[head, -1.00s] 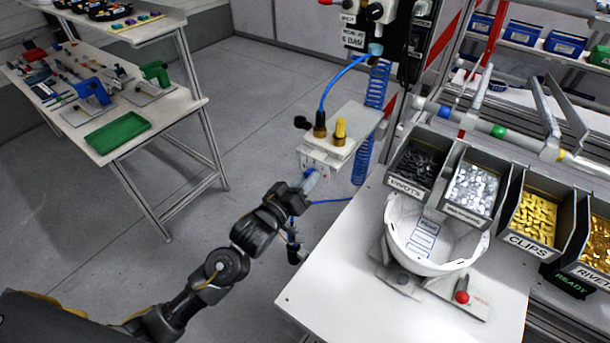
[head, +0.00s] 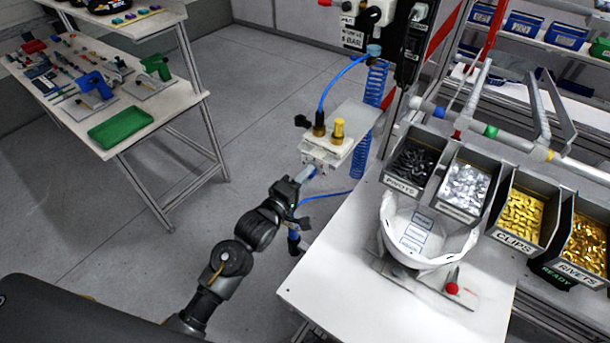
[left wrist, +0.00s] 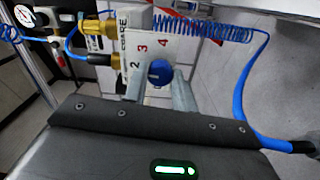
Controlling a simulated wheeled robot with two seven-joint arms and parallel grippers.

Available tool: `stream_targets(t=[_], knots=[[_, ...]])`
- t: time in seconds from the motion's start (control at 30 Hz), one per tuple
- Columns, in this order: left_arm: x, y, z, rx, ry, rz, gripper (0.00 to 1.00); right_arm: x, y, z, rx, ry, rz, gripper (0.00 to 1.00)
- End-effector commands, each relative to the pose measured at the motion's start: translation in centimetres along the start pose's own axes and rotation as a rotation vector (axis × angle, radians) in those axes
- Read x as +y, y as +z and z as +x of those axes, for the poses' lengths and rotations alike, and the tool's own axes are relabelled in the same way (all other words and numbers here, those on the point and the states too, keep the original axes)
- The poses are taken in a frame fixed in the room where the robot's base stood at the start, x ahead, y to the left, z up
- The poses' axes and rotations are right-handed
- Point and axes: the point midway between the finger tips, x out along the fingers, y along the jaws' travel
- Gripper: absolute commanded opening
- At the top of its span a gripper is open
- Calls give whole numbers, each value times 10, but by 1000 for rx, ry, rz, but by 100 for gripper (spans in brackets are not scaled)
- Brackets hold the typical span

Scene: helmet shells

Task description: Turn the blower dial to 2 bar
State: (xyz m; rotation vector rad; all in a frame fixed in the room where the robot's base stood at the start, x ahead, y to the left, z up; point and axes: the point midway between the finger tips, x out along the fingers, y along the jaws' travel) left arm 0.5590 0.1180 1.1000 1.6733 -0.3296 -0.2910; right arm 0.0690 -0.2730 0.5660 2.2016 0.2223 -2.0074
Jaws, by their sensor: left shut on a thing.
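The blower dial (left wrist: 159,72) is a blue round knob on a white panel (left wrist: 171,35), with red numbers 3 and 4 and a dark 2 around it in the left wrist view. A pale mark shows on the knob, but I cannot tell exactly which number it points at. My left gripper (left wrist: 160,84) has its two grey fingers on either side of the dial, shut on it. In the head view my left gripper (head: 308,173) reaches the front of the white blower box (head: 322,152), and the dial itself is hidden. My right gripper is not in view.
A blue hose (head: 330,90) and brass fittings (head: 338,132) sit on top of the box. A white table (head: 335,265) with a white helmet shell (head: 425,240) and parts bins stands to the right. A workbench (head: 150,118) stands at the left; the floor between is clear.

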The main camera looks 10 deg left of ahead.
Motion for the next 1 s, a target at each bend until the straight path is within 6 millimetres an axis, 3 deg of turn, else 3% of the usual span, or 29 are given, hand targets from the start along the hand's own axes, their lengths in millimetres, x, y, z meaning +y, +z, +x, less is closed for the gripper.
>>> stream_targets(t=[0.3,0.83,0.87,1.0], knots=[[1,0,0,1,2,-109,4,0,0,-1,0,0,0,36],[1,-1,0,2,2,-127,4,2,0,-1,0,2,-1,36],[1,-1,0,2,2,-126,30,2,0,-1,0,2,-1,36],[1,-1,0,1,2,-126,48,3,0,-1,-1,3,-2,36]])
